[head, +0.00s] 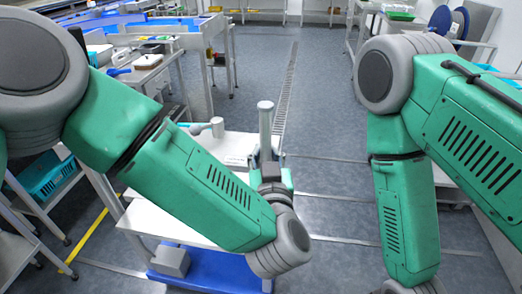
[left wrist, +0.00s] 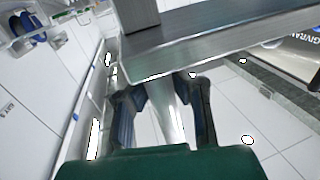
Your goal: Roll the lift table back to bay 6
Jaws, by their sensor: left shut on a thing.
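The lift table stands in front of me in the head view, with a white top (head: 165,222) and a blue base (head: 215,272). My left arm crosses over it and hides part of it. A grey upright post (head: 265,128) rises at its far right side. My left gripper (head: 268,172) is at the lower part of this post. In the left wrist view my left gripper (left wrist: 168,105) has its dark fingers on either side of a pale metal bar (left wrist: 170,118), shut on it. My right arm hangs at the right; its gripper is out of view.
A steel bench (head: 150,70) with tools stands at the left, and a teal crate (head: 45,175) sits on a rack. A yellow floor line (head: 95,225) runs beside the table. Carts stand at the back right. The grey floor (head: 325,110) beyond is clear, with a drain strip.

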